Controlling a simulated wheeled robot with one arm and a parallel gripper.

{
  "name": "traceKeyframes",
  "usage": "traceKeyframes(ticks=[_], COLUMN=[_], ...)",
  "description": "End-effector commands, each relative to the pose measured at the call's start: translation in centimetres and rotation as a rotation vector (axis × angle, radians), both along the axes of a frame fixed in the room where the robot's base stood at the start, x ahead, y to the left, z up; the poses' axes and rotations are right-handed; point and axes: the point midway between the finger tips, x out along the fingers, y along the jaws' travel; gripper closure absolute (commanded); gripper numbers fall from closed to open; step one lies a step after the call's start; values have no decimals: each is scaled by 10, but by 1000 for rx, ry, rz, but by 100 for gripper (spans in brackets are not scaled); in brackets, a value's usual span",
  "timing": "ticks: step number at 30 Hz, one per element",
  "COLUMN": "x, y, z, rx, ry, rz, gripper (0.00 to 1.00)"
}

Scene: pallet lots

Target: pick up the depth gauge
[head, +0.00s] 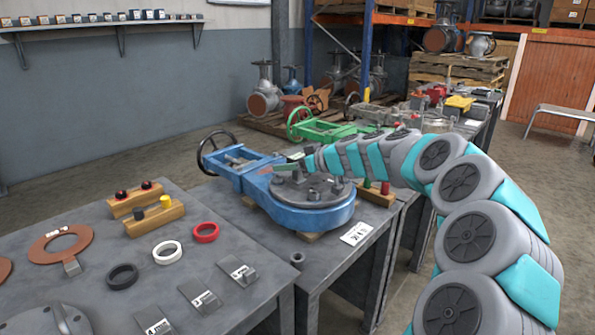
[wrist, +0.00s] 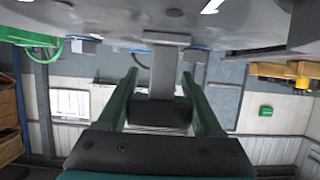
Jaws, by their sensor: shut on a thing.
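My gripper (head: 290,163) is at the end of the arm, over the round top of the blue valve (head: 310,213). In the wrist view, the two green fingers of my gripper (wrist: 164,100) stand on either side of a grey T-shaped piece with a dark block at its near end, which I take to be the depth gauge (wrist: 164,72). The gripper is shut on it. In the head view, the gauge is small and partly hidden by the gripper; I cannot tell whether it touches the valve.
The blue valve lies on a grey table with a white label (head: 356,234) in front. The left table holds black (head: 122,276), white (head: 167,252) and red (head: 206,232) rings. A green valve (head: 325,130) lies behind.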

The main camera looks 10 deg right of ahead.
Motion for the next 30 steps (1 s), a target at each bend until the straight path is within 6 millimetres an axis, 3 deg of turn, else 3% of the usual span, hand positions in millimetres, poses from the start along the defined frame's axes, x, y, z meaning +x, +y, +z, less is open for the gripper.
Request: traceKeyframes(ticks=[2,11,30], x=[0,0,0], y=[0,0,-1], z=[0,0,9], rx=[0,0,-1], ry=[0,0,-3], rz=[0,0,-2], gripper=[65,99,100])
